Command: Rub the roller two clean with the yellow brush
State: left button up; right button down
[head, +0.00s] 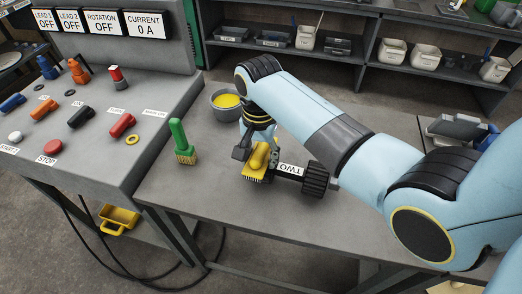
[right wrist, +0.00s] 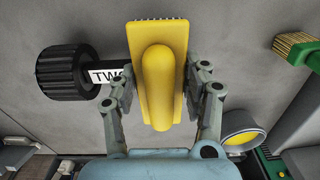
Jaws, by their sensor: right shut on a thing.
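Roller two (head: 317,180) is a black ribbed roller on a dark shaft with a white "TWO" label, on the grey table. It also shows at the left of the right wrist view (right wrist: 75,75). My right gripper (head: 257,157) is shut on the yellow brush (head: 258,163), one finger on each side of its handle. In the right wrist view the yellow brush (right wrist: 156,85) is beside the label, its bristles along the far edge. The brush is apart from the ribbed head; whether its bristles touch the shaft I cannot tell. My left gripper is not in view.
A green brush (head: 181,142) stands upright to the left on the table. A grey bowl with yellow contents (head: 226,101) is behind my gripper. A control panel (head: 95,110) with knobs borders the table's left. The table front (head: 225,215) is clear.

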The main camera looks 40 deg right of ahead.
jog(key=shift+w+d, duration=0.6)
jog(key=shift+d, duration=0.25)
jog(key=shift+w+d, duration=0.6)
jog(key=shift+d, duration=0.25)
jog(key=shift+a, duration=0.1)
jog(key=shift+s+a, duration=0.6)
jog(key=shift+a, duration=0.2)
jog(key=shift+s+a, duration=0.6)
jog(key=shift+a, duration=0.2)
jog(key=shift+w+d, duration=0.3)
jog(key=shift+d, duration=0.35)
jog(key=shift+w+d, duration=0.25)
jog(key=shift+d, duration=0.4)
jog(key=shift+w+d, duration=0.3)
jog(key=shift+d, duration=0.35)
